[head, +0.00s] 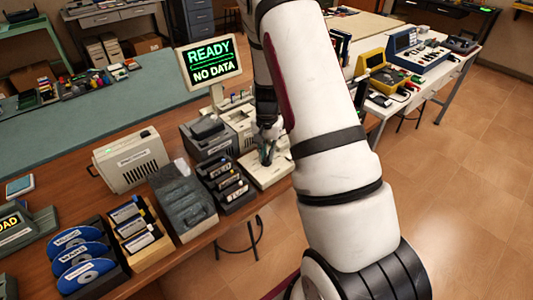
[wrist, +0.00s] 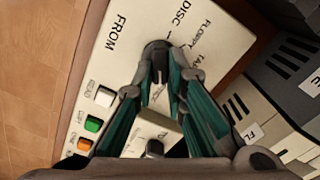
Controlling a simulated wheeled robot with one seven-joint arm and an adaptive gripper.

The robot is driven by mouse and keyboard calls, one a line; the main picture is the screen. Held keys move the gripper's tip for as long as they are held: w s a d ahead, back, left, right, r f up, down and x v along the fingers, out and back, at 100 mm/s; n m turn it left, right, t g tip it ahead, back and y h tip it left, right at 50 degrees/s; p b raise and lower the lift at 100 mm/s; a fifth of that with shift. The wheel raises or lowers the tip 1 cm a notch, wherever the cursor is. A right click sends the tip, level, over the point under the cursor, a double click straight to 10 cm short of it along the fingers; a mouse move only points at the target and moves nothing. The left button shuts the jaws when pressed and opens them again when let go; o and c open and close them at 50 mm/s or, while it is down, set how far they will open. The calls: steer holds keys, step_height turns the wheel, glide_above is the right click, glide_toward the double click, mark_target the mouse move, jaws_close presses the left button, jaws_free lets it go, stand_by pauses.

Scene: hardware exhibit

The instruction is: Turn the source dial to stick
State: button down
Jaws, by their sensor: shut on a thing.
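The source dial (wrist: 157,48) is a dark round knob on a cream panel (wrist: 110,60) printed FROM. DISC, FLOPPY and a partly covered word starting TA show around its far side; no word "stick" is readable. My gripper (wrist: 158,74) is shut on the dial, one fingertip on each side. The fingers hide much of the knob, and I cannot tell which label it points to. In the head view my gripper (head: 267,150) is down at the cream console (head: 272,174), and the dial cannot be made out.
White (wrist: 104,97), green (wrist: 93,124) and orange (wrist: 85,145) buttons line the panel's left side. A second dark knob (wrist: 154,148) shows between my fingers. A black cartridge rack (head: 228,183) stands close left of the console. A screen (head: 211,62) reads READY, NO DATA.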

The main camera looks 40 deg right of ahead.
mark_target(267, 156)
stand_by(0.3)
steer(key=c, duration=1.6)
jaws_free()
step_height(267, 156, up, 12)
